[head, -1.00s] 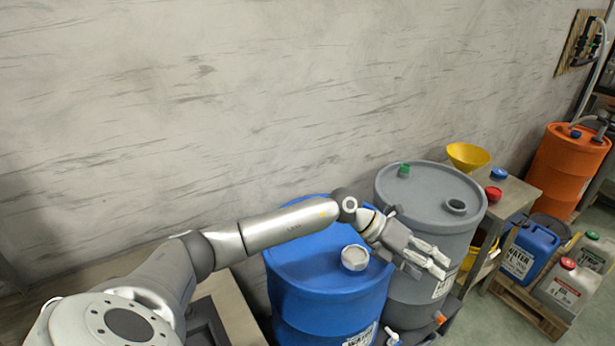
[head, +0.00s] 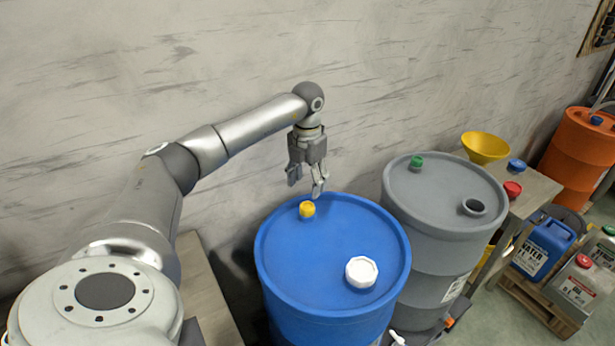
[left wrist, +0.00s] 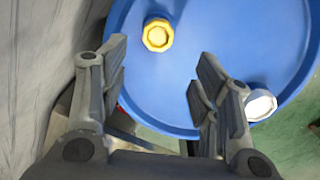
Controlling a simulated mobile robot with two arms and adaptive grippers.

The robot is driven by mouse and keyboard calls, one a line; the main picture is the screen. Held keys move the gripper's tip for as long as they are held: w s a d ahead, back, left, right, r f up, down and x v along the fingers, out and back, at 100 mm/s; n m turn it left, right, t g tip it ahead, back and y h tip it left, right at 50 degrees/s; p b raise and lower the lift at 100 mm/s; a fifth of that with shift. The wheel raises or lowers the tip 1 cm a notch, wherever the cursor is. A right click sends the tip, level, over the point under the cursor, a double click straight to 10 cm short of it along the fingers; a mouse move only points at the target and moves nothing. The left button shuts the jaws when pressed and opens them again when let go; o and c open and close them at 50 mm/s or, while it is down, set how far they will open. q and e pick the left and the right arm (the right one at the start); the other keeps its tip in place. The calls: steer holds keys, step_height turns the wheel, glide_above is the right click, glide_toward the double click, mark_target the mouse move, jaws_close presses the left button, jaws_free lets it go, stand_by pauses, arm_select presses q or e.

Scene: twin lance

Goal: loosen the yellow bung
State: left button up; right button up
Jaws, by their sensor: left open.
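The yellow bung (head: 307,209) sits on the lid of the blue drum (head: 325,240), near its back left edge. It also shows in the left wrist view (left wrist: 157,35), ahead of the fingers and roughly between their lines. My left gripper (head: 308,188) hangs pointing down, open and empty, above the drum's back edge, just above and behind the bung. In the left wrist view its two fingers (left wrist: 160,75) are spread wide. The fingers do not touch the bung. My right gripper is not in view.
A white cap (head: 361,271) is on the same drum, to the front right. The wall (head: 200,90) is close behind. A yellow funnel (head: 485,147) is farther right.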

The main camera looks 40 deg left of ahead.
mark_target(307, 205)
arm_select(q)
steer(key=f+b, duration=0.1)
steer(key=f, duration=0.1)
steer(key=f+b, duration=0.2)
steer(key=f, duration=0.1)
steer(key=f+b, duration=0.1)
steer(key=f, duration=0.2)
steer(key=shift+w+a+f, duration=0.1)
steer(key=shift+w+a, duration=0.15)
steer(key=shift+f+b, duration=0.25)
steer(key=shift+b, duration=0.1)
steer(key=shift+w+f, duration=0.1)
steer(key=shift+f, duration=0.2)
steer(key=shift+r, duration=0.1)
steer(key=c, duration=1.1)
steer(key=shift+r+n+p, duration=0.15)
steer(key=shift+n+p, duration=0.4)
steer(key=shift+n, duration=0.35)
steer(key=shift+c, duration=0.2)
steer(key=n+p, duration=0.1)
steer(key=n, duration=0.2)
steer(key=shift+p, duration=0.4)
steer(key=n+p, duration=0.3)
steer(key=n, duration=0.4)
steer(key=shift+p, duration=0.4)
steer(key=o, duration=1)
steer(key=shift+n, duration=0.5)
steer(key=shift+o, duration=0.2)
